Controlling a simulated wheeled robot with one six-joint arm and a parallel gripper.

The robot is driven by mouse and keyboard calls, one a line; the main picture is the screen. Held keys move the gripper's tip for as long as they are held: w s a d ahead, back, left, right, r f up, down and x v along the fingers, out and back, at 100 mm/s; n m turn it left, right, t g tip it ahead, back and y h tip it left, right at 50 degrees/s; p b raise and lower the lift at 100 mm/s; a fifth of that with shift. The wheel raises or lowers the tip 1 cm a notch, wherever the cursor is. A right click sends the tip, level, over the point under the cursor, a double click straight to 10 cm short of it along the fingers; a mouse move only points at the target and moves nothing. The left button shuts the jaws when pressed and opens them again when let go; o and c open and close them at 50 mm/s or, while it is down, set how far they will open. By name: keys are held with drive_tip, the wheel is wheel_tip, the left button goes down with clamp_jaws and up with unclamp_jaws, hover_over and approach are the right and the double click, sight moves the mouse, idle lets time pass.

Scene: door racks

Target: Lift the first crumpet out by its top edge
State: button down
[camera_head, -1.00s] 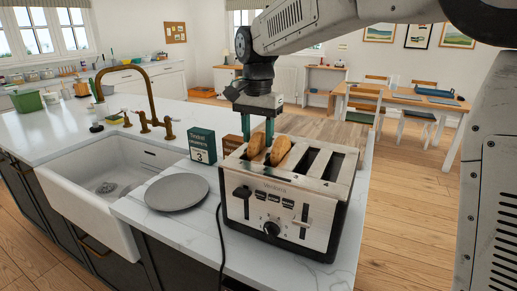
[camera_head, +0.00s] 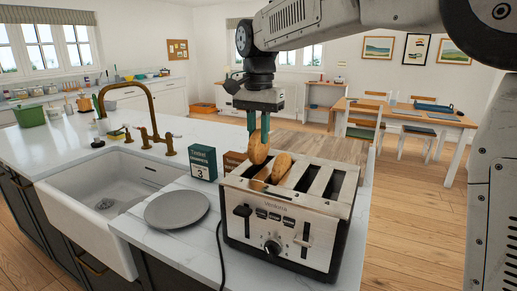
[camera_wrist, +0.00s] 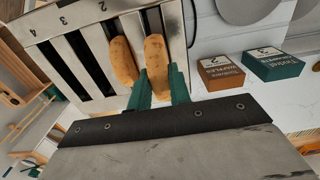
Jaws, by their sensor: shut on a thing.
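My gripper (camera_head: 258,122) is above the left slots of the silver toaster (camera_head: 275,228), shut on the top part of the first crumpet (camera_head: 258,149). This golden-brown crumpet is upright and raised, with most of its face showing; its lower end is at the toaster top, and I cannot tell whether it is fully clear of the slot. The second crumpet (camera_head: 282,167) sits beside it in the neighbouring slot, its top poking out. In the wrist view the held crumpet (camera_wrist: 156,55) lies between the green fingers, with the second crumpet (camera_wrist: 123,60) to its left, close by.
The two right toaster slots look empty. A grey plate (camera_head: 177,209) lies left of the toaster on the white counter. A green box (camera_head: 203,163) and a brown box (camera_head: 233,160) stand behind. The sink (camera_head: 100,205) is further left. A cord hangs at the toaster's left.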

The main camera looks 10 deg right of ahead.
wheel_tip(320, 180, up, 14)
idle(1.0)
drive_tip(key=shift+r, duration=0.1)
